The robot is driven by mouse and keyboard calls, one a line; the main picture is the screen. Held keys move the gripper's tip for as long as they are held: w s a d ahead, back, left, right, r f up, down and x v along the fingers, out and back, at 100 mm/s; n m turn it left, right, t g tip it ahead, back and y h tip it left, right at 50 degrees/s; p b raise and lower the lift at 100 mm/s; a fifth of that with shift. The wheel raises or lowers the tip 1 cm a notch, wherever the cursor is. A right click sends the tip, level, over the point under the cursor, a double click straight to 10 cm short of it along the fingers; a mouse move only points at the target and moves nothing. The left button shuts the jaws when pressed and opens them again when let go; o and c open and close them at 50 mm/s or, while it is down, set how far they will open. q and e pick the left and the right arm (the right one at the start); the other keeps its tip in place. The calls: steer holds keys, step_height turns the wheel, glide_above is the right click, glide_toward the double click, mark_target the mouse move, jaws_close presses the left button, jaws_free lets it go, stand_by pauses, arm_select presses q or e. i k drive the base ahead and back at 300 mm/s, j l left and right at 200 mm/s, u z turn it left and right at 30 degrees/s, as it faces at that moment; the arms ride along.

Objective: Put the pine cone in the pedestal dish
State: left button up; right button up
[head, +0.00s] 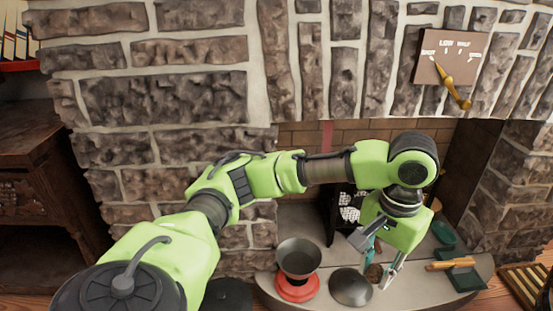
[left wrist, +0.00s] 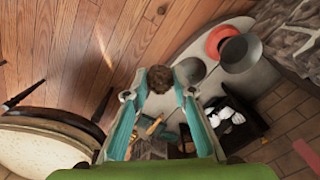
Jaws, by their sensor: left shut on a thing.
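The brown pine cone (head: 374,272) is between the fingertips of my left gripper (head: 378,274). In the left wrist view the pine cone (left wrist: 160,78) shows clearly, with a teal finger of the left gripper (left wrist: 159,86) on each side. The gripper is shut on it, above the front of the stone hearth. A dark grey flared bowl on a red round base, which looks like the pedestal dish (head: 299,255), stands to the left of the gripper. It also shows at upper right in the left wrist view (left wrist: 242,51). My right gripper is out of view.
A dark grey dome (head: 350,288) sits on the hearth between the dish and the gripper. A green tray with a yellow-handled tool (head: 455,270) lies to the right. The stone fireplace wall (head: 190,85) rises behind.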

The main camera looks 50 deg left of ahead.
mark_target(290, 265)
steer(key=i+u, duration=0.1)
steer(key=u, duration=0.3)
steer(key=l+u, duration=0.1)
steer(key=u, duration=0.3)
steer(key=i+u, duration=0.1)
steer(key=u, duration=0.3)
steer(key=l+u, duration=0.15)
steer(key=u, duration=0.3)
steer(key=i+l, duration=0.15)
steer(key=l, duration=0.2)
steer(key=i+l, duration=0.1)
steer(key=l, duration=0.25)
steer(key=i+l, duration=0.15)
steer(key=l, duration=0.2)
steer(key=i+l, duration=0.1)
steer(key=l, duration=0.25)
